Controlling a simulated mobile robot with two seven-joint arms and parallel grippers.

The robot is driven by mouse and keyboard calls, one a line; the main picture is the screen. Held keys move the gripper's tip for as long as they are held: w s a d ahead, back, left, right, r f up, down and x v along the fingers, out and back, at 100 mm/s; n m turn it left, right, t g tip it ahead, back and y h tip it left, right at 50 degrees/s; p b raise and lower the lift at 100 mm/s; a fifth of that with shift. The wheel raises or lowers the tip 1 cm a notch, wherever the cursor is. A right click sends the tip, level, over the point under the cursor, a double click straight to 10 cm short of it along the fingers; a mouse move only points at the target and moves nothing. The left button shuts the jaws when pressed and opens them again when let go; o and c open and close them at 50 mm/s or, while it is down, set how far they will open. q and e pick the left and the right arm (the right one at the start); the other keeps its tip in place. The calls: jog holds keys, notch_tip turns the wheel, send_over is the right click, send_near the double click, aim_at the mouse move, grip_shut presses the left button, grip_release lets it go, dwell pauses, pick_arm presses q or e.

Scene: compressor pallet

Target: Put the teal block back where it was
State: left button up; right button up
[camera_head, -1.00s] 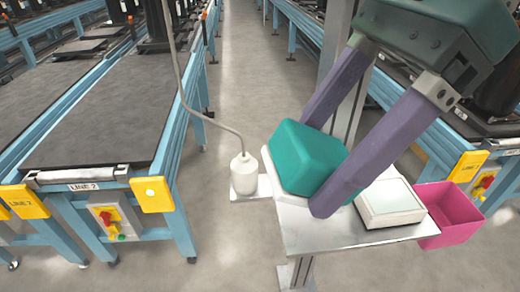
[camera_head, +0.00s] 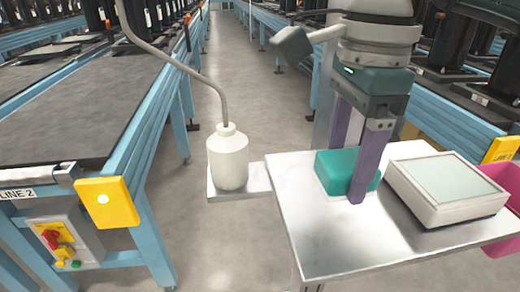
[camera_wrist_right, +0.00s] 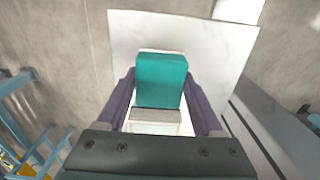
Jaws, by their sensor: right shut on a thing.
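The teal block (camera_head: 335,172) is at the back of the small metal table (camera_head: 335,235), left of the white box with a pale top. It looks level and is on or just above the tabletop; I cannot tell which. My right gripper (camera_head: 346,178) points down with its purple fingers on either side of the block and is shut on it. The near finger hides part of the block. In the right wrist view the teal block (camera_wrist_right: 161,80) sits between the two fingers. My left gripper is not in view.
The white box (camera_head: 445,190) stands close to the right of the block. A pink bin (camera_head: 509,185) hangs at the table's right edge. A white bottle with a tube (camera_head: 228,160) stands on a side shelf (camera_head: 255,182) at left. The table's front left is clear.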

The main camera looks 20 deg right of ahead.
aim_at(333, 214)
jog(key=shift+f+b, duration=0.3)
jog(key=shift+f, duration=2.5)
jog(key=o, duration=1.3)
jog(key=shift+r, duration=0.1)
notch_tip(333, 214, up, 12)
jog(key=shift+r+p, duration=0.1)
jog(key=shift+p, duration=0.25)
